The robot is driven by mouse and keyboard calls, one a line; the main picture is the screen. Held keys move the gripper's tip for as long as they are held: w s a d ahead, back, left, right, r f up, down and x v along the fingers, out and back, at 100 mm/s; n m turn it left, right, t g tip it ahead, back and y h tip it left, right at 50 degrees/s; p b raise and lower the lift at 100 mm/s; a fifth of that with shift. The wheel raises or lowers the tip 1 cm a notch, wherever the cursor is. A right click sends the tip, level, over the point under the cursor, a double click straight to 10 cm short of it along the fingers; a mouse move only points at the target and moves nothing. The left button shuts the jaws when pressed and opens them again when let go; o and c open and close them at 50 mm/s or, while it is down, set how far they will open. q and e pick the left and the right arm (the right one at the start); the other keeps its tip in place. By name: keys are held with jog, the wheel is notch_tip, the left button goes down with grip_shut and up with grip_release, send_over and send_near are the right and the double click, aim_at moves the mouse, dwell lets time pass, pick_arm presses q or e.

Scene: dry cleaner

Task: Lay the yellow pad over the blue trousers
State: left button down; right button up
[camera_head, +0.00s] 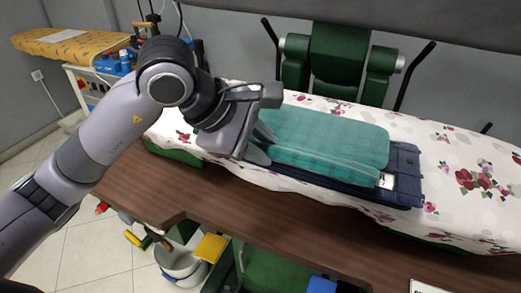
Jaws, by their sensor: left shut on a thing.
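Dark blue folded trousers (405,168) lie flat on the flowered white cover of the pressing table. A teal, thick, folded pad (325,138) lies over most of them; it looks teal, not yellow. The trousers show along the right end and the front edge, with a white label near the right front corner. My left gripper (262,150) is at the pad's left end, shut on it; its fingers are partly hidden by the wrist and the pad. My right gripper is out of view.
The flowered cover (465,185) is bare to the right. A green machine (335,62) with black levers stands behind. A wooden ledge (240,215) runs along the front. Below are a bucket (183,268) and a small yellow piece (210,247). A yellow ironing board (65,48) stands back left.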

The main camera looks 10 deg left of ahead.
pick_arm(q)
jog(key=shift+f, duration=0.75)
jog(key=c, duration=0.9)
grip_release()
jog(key=v, duration=1.2)
